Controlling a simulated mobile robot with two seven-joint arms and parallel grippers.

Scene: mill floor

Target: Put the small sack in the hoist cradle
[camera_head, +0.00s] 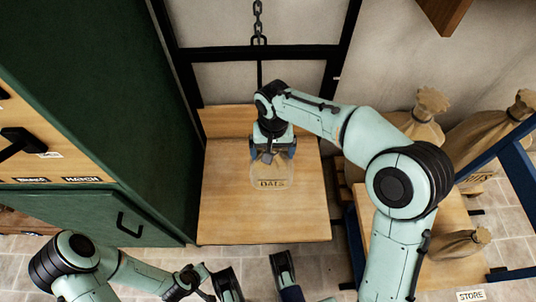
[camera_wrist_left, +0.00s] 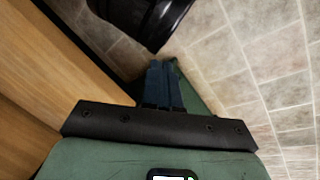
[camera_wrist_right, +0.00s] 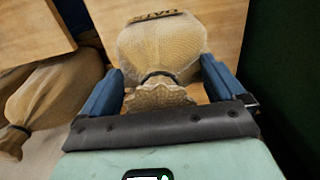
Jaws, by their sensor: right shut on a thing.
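The small sack (camera_head: 270,178), tan and marked OATS, is over the wooden platform of the hoist cradle (camera_head: 230,218). The cradle has a back board and stands below a chain (camera_head: 258,22). My right gripper (camera_head: 271,152) is shut on the sack's tied neck from above. In the right wrist view the sack (camera_wrist_right: 160,45) sits between the two blue fingers (camera_wrist_right: 162,85), its label facing away. I cannot tell whether its bottom touches the platform. My left gripper (camera_wrist_left: 163,72) is shut and empty, low near the floor.
Black frame bars (camera_head: 345,50) flank the cradle.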

